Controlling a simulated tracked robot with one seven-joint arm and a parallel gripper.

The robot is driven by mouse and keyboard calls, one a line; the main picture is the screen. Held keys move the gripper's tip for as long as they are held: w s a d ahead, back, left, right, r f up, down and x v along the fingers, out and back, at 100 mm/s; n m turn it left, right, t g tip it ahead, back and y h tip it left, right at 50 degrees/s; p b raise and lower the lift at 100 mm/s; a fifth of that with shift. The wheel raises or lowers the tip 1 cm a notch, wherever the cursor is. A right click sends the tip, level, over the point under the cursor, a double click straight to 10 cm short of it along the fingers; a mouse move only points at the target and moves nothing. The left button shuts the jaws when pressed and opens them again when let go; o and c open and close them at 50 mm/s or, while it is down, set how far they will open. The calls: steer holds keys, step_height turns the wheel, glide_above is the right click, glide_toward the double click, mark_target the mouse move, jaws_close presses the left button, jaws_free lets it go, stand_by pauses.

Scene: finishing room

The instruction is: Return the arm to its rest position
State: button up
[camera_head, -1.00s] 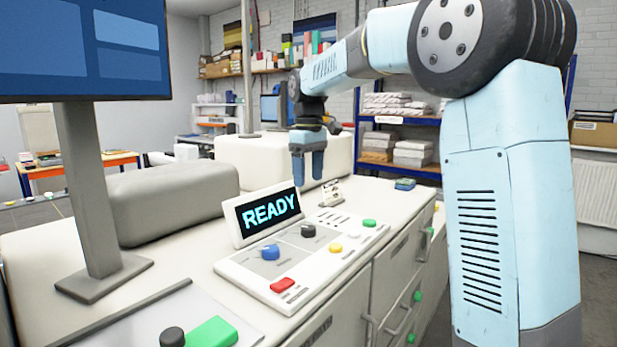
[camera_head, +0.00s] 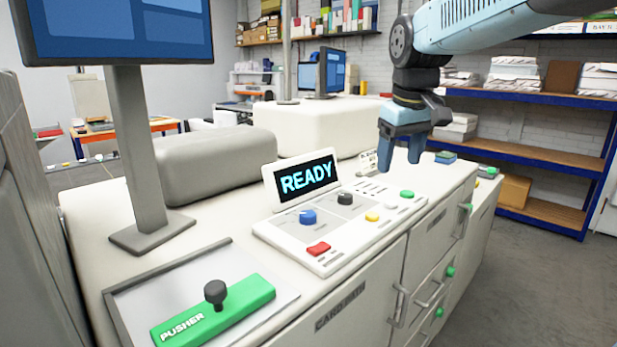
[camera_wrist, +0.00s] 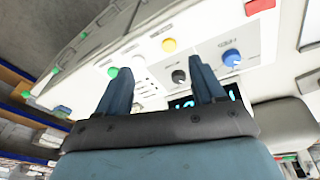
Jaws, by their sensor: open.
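My gripper (camera_head: 400,163) hangs above the counter at the right end of the control panel (camera_head: 340,222), its two blue fingers apart with nothing between them. It points down and touches nothing that I can see. In the wrist view my gripper (camera_wrist: 165,95) also shows open fingers, with the panel's knobs and buttons beyond them. The panel has a screen reading READY (camera_head: 306,178), a blue knob (camera_head: 308,217), a black knob (camera_head: 345,198), and red, yellow and green buttons. My arm reaches in from the upper right.
A monitor on a grey stand (camera_head: 140,150) stands at the left. A green pusher (camera_head: 214,312) with a black knob lies in the front tray. A blue shelf unit (camera_head: 540,155) holds paper stacks at the right. Cabinet doors and drawers (camera_head: 430,290) face the open floor.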

steer(key=s+d+f+m+t, duration=0.1)
steer(key=s+f, duration=0.3)
steer(key=s, duration=0.4)
steer(key=s+d+f+m+t, duration=0.2)
steer(key=s+d+f+m, duration=0.1)
steer(key=s, duration=0.5)
steer(key=shift+s+d+f+m, duration=0.2)
steer(key=shift+d+f+m, duration=0.2)
steer(key=shift+d+f, duration=0.4)
